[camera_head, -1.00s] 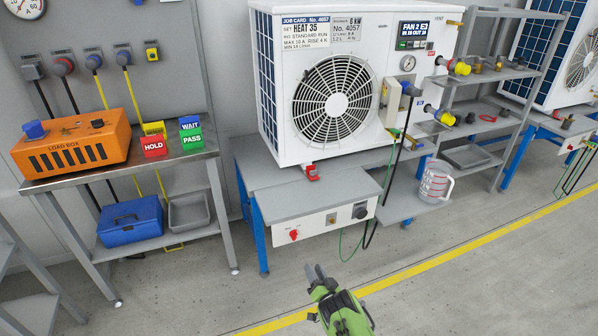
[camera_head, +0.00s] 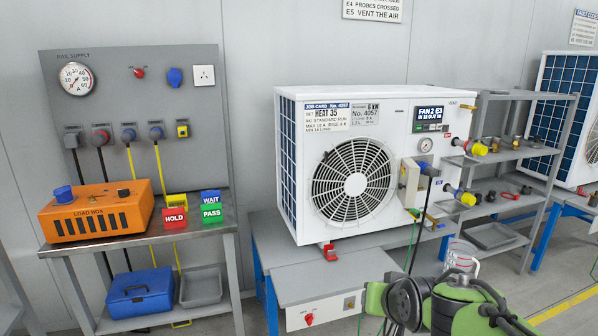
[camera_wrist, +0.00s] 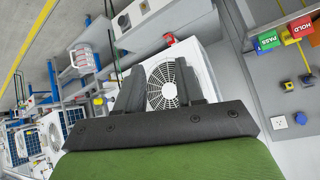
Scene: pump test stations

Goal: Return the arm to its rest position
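My gripper (camera_wrist: 168,84) shows in the wrist view with its two dark fingers apart and nothing between them. Through the gap, the fan of the white heat pump unit (camera_wrist: 192,58) is visible some way off. In the head view my green and black arm (camera_head: 445,305) is at the bottom right, in front of the unit's bench. I cannot make out the fingertips there. The white heat pump unit (camera_head: 300,190) stands upright on the bench, and my arm appears apart from it.
At left, a bench (camera_head: 140,243) holds an orange load box (camera_head: 95,212), a red HOLD block (camera_head: 174,217) and a green PASS block (camera_head: 212,214). A measuring jug (camera_head: 458,250) is partly behind my arm. Shelves (camera_head: 545,185) with fittings stand right. Floor at lower right is clear.

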